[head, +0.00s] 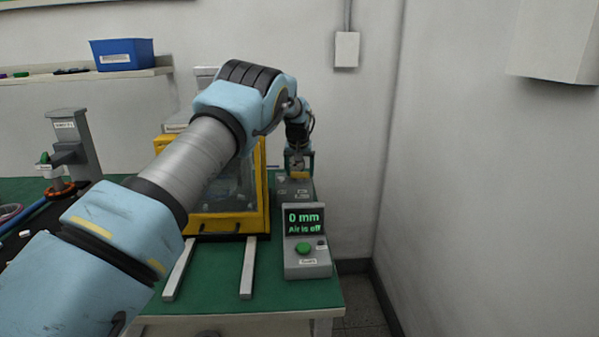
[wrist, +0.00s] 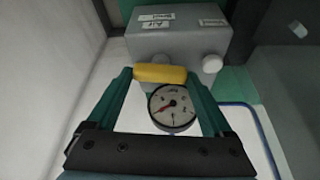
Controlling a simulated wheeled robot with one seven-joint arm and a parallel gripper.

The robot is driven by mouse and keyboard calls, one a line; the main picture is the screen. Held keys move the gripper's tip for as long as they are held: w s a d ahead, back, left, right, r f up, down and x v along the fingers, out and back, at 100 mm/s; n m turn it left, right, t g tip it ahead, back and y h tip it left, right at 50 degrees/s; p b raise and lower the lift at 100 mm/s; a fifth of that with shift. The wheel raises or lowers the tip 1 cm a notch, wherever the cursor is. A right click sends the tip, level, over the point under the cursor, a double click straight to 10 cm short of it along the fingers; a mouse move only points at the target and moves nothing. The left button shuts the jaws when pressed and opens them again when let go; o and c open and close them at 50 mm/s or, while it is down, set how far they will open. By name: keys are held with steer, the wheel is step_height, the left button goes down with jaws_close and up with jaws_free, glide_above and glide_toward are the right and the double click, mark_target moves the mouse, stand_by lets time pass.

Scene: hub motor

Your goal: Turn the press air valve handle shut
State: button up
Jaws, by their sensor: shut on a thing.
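The yellow valve handle (wrist: 160,73) lies crosswise in the wrist view, in front of the grey valve box (wrist: 180,42) with its white labels. My gripper (wrist: 159,77) has a green finger at each end of the handle and is shut on it. A round gauge (wrist: 172,108) with a red needle shows just below the handle. In the head view, my gripper (head: 299,160) is at the valve box (head: 295,192), right of the yellow-framed press (head: 262,200), with a bit of the yellow handle (head: 300,175) showing. The display (head: 304,219) reads "0 mm" and "Air is off".
The control box (head: 306,262) with a green button stands at the front right of the green table (head: 205,283). A wall is close on the right. A grey stand (head: 75,145) is at the left, and a blue bin (head: 122,54) sits on a shelf behind.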

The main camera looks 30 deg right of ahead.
steer(key=o, duration=1.1)
steer(key=shift+o, duration=0.2)
steer(key=b+v, duration=0.3)
steer(key=v, duration=0.7)
steer(key=shift+r, duration=0.4)
steer(key=shift+s, duration=0.1)
